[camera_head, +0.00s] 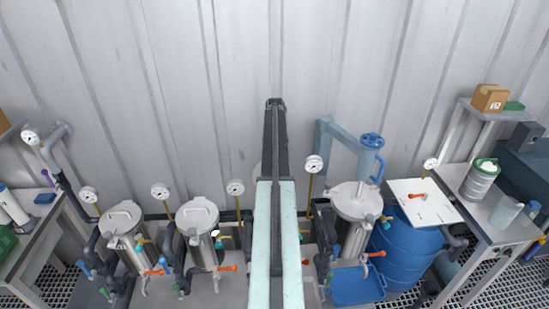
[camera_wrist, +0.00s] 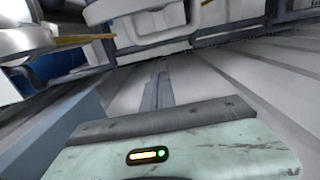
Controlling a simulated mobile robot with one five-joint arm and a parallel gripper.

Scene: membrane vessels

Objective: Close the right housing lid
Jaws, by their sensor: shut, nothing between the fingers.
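The right housing is the steel vessel (camera_head: 354,236) right of my arm in the head view, with a pale round lid (camera_head: 357,200) at its top. A blue cylinder with a handle (camera_head: 371,158) stands above and behind the lid; I cannot tell how the lid sits on the rim. My arm rises through the middle of the head view. My gripper (camera_head: 275,103) is at its far end, left of the right vessel and apart from it. In the wrist view my gripper (camera_wrist: 158,90) is shut and empty, in front of the grey ribbed surface.
Two lidded steel vessels (camera_head: 122,217) (camera_head: 198,216) stand on the left. A blue drum (camera_head: 405,252) under a white board (camera_head: 425,202) is right of the right vessel. Gauges on yellow stems, one being a gauge (camera_head: 314,164), rise among the vessels. A blue tray (camera_head: 357,285) sits in front.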

